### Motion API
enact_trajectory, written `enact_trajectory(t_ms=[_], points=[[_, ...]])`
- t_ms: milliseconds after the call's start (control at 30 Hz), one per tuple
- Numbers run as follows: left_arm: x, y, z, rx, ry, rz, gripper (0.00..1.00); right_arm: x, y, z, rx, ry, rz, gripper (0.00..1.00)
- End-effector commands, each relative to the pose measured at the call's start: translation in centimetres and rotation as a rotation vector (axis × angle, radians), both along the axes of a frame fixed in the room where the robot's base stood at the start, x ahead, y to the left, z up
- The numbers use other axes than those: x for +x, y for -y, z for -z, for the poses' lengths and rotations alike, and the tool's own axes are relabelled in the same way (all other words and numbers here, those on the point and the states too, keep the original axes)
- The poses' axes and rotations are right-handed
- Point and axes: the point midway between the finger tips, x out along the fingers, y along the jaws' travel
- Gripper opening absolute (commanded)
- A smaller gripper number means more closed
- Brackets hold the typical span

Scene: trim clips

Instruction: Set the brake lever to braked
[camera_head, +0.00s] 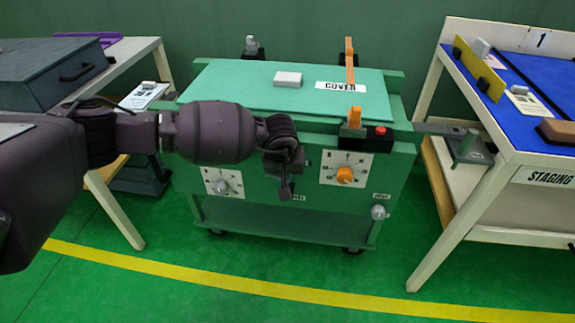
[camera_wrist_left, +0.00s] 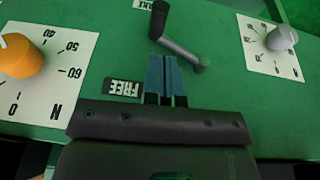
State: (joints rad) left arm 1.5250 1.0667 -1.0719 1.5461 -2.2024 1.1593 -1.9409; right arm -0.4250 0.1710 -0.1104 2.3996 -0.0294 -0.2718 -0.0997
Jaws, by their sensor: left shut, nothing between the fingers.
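The brake lever (camera_wrist_left: 181,50) shows in the left wrist view, on the green cart's front panel. It has a grey arm and a black grip at one end. The grip lies near a cut-off label ending in "AKE" (camera_wrist_left: 148,4). A "FREE" label (camera_wrist_left: 123,87), upside down, is beside the fingers. My left gripper (camera_head: 286,194) is in front of the cart panel. Its blue fingers (camera_wrist_left: 163,76) are shut with nothing between them, just short of the lever's grey arm in the picture; contact cannot be told. In the head view my gripper and wrist hide the lever. My right gripper is out of view.
The cart (camera_head: 230,125) carries an orange dial (camera_head: 345,174) and a grey dial (camera_head: 222,187) on either side of my gripper. A red button (camera_head: 380,131) and orange clamp are on top right. A blue-topped staging table (camera_head: 530,85) stands at right.

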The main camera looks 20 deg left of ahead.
Motion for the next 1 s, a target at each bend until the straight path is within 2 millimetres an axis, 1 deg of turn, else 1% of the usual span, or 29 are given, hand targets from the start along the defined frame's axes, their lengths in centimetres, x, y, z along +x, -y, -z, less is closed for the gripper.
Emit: enact_trajectory(t_ms=[33,100,300,800,1000], points=[[-0.1,0.1,1.7,-0.001,-0.010,0.000,0.00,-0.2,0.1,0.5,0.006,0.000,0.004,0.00],[-0.1,0.2,2.6,-0.001,-0.010,0.001,0.00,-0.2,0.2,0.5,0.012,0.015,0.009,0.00],[0.1,0.4,4.1,0.000,-0.005,0.001,0.00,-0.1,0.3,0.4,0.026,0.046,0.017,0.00],[0.2,0.5,4.2,0.001,0.000,0.001,0.00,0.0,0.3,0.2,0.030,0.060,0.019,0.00],[0.3,0.5,4.3,0.037,-0.008,0.001,0.00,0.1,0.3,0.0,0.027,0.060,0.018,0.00]])
